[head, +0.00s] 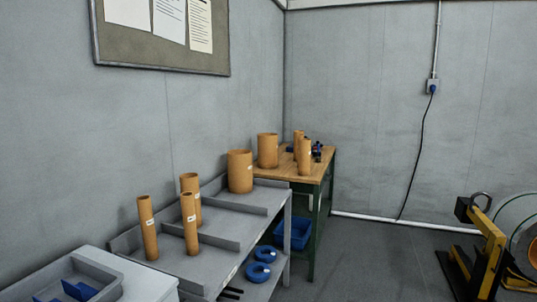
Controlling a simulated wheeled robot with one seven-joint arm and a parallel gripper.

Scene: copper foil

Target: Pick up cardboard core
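Several tan cardboard cores stand upright on the furniture along the left wall. Three slim cores stand on the grey bench: a left one (147,228), a back one (191,196) and a front one (189,224). A wide core (240,171) stands at the bench's far end. On the wooden table behind are another wide core (267,150) and two slim ones, the nearer (304,157) partly covering the farther (297,142). Most cores carry a small white label. My gripper is not in view.
The grey bench (175,262) has low dividers and a lower shelf with blue rings (258,273). A blue bin (293,234) sits under the wooden table (316,178). A grey tray (108,283) is at lower left. A yellow-and-black machine (491,250) stands right. Floor between is clear.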

